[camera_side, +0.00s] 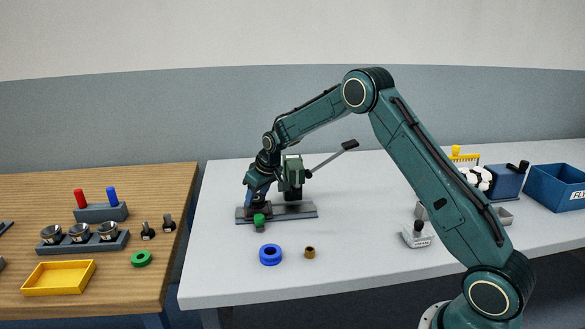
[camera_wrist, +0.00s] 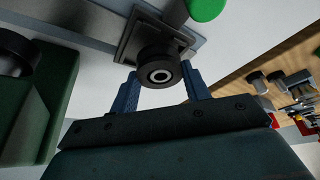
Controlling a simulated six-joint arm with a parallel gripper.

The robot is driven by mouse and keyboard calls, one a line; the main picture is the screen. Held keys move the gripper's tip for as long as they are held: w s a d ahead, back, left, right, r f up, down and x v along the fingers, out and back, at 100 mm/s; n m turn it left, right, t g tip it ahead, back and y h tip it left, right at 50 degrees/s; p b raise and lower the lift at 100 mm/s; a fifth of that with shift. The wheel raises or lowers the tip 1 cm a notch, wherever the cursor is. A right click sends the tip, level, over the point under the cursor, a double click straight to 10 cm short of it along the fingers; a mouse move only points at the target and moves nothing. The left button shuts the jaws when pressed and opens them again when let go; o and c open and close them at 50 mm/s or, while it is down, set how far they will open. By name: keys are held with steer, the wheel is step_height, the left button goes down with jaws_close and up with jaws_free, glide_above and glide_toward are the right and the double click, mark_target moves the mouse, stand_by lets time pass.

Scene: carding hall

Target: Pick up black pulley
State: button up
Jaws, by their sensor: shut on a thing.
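The black pulley (camera_wrist: 160,66) shows in the wrist view as a dark round piece with a pale metal ring at its centre. My gripper (camera_wrist: 158,84) is shut on it, with one blue finger on each side. Behind the pulley is a square dark plate on a grey base; I cannot tell whether the pulley touches it. In the side view my gripper (camera_side: 256,200) points down over the left end of the grey base (camera_side: 298,211) of a green lever press (camera_side: 292,175). The pulley is hard to make out there.
A green knob (camera_side: 259,220) sits at the base's front, close to my gripper. The press lever (camera_side: 331,158) rises to the right. A blue ring (camera_side: 270,255) and a small brass bushing (camera_side: 309,252) lie in front. A blue bin (camera_side: 558,187) stands far right.

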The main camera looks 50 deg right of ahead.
step_height(320, 180, up, 18)
steer(key=shift+r, duration=0.15)
stand_by(0.3)
steer(key=shift+r, duration=0.1)
stand_by(0.6)
steer(key=shift+r, duration=0.8)
steer(key=shift+r, duration=0.1)
steer(key=s+a+f+n+y, duration=0.1)
steer(key=s+a+n, duration=0.2)
steer(key=a, duration=0.3)
steer(key=s+a+f+n+g+y, duration=0.1)
steer(key=s+a+f+n, duration=0.15)
steer(key=a, duration=0.35)
steer(key=s+a+f+n+y, duration=0.1)
steer(key=s+a+n, duration=0.3)
steer(key=a, duration=0.2)
steer(key=f, duration=1.5)
steer(key=shift+w+f, duration=0.1)
steer(key=shift+w, duration=0.2)
steer(key=shift+f, duration=0.1)
